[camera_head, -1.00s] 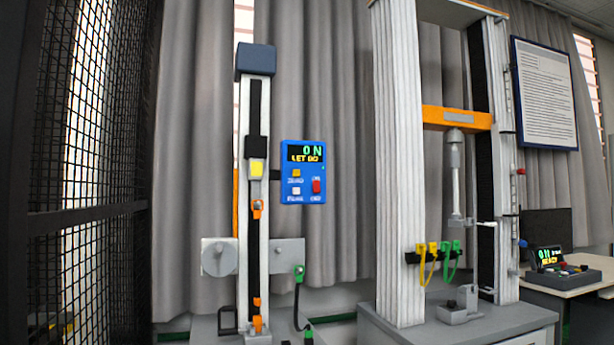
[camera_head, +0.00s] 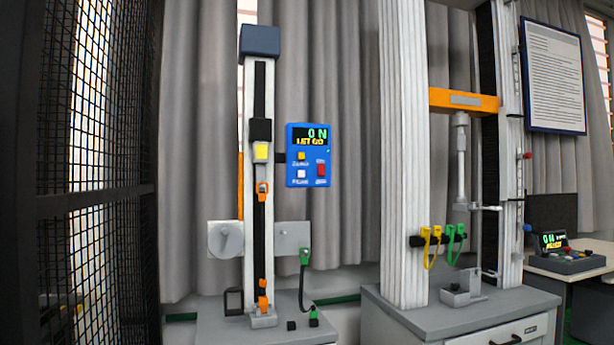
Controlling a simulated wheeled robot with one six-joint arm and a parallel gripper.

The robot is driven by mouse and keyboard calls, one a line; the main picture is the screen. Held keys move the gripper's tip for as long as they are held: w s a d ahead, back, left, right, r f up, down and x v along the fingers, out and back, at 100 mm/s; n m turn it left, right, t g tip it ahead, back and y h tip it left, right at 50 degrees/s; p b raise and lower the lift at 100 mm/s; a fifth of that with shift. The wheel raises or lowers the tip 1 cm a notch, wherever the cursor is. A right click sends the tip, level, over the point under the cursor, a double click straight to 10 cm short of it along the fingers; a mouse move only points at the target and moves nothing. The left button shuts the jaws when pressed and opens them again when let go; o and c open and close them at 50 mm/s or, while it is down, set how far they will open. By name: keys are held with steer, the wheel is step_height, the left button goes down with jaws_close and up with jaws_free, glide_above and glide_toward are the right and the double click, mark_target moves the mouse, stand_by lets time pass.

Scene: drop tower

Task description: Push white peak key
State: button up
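The white peak key (camera_head: 301,174) is a small white square low on the left of a blue control box (camera_head: 310,182). The box is mounted to the right of the slim drop tower column (camera_head: 249,200). A yellow key (camera_head: 301,156) sits above the white one, and a red switch (camera_head: 321,170) is to its right. The box's display (camera_head: 310,135) reads "0 N" and a yellow line that looks like "LET GO". The small labels are too blurred to read surely. My gripper is not in view.
A black mesh fence (camera_head: 85,170) stands close on the left. A large test frame with an orange crossbeam (camera_head: 463,101) stands on a grey cabinet (camera_head: 450,318) at right. A desk with a small console (camera_head: 568,260) is at far right. Nothing blocks the view of the blue box.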

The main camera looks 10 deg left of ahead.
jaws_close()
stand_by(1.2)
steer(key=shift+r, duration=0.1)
